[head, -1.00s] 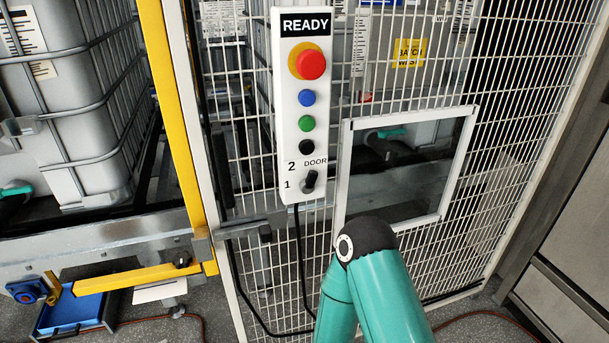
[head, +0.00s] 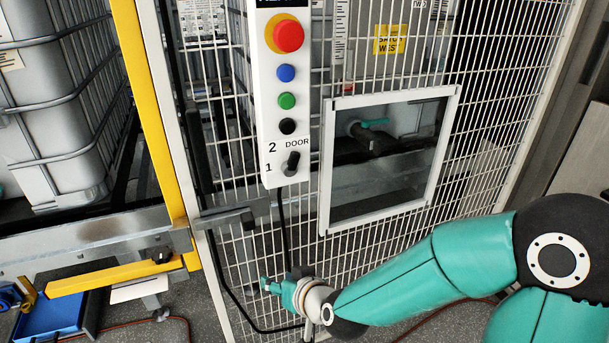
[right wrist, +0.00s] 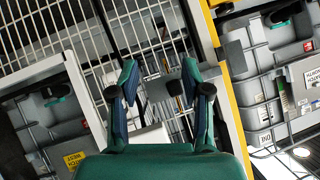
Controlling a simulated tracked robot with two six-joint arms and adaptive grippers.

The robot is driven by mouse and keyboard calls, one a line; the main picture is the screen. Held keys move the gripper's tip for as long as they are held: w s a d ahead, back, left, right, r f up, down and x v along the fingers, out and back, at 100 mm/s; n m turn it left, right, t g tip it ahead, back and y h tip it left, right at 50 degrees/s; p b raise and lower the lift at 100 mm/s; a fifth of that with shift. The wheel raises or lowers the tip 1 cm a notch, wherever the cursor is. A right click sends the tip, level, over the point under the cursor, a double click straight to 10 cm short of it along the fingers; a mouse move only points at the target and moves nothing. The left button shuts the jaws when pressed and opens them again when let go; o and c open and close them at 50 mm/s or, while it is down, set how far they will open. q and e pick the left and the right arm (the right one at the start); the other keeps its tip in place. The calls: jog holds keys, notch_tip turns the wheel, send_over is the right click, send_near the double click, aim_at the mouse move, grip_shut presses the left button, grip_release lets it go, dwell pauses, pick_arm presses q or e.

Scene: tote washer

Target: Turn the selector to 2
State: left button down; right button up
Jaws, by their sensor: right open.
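The selector (head: 291,163) is a black knob at the bottom of a white control panel (head: 271,200), beside the word DOOR. The marks 2 and 1 are stacked to its left, 2 above 1. Its handle looks close to upright, leaning slightly right; I cannot tell which mark it is set to. My right gripper (head: 268,285) is below the panel and apart from the selector, pointing left in the head view. In the right wrist view its two fingers (right wrist: 160,80) are spread with nothing held between them. My left gripper is not in view.
Red (head: 288,37), blue (head: 287,73), green (head: 287,101) and black (head: 288,126) buttons sit above the selector. A mesh fence (head: 480,110) stands behind, with a framed window (head: 325,180) to the right. A latch (head: 235,217) and yellow post (head: 155,110) are left. A cable hangs below the panel.

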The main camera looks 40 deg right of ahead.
aim_at(296, 159)
jog(key=s+d+r+m+t+h+b, duration=0.1)
jog(key=s+d+r+t+h, duration=0.2)
jog(key=r, duration=0.7)
jog(key=s+d+r+m+t+h+b, duration=0.1)
jog(key=s+d+r+m+t+b, duration=0.15)
jog(key=d+r, duration=0.45)
jog(key=shift+n+t, duration=0.35)
jog(key=shift+t, duration=0.1)
jog(key=p+x, duration=0.2)
jog(key=x, duration=0.3)
jog(key=a+r+p+x, duration=0.1)
jog(key=x, duration=0.4)
jog(key=r+p+x, duration=0.1)
jog(key=p+x, duration=0.1)
jog(key=x, duration=0.4)
jog(key=shift+w+a+r+p, duration=0.1)
jog(key=shift+a+r+p, duration=0.15)
jog(key=shift+p, duration=0.1)
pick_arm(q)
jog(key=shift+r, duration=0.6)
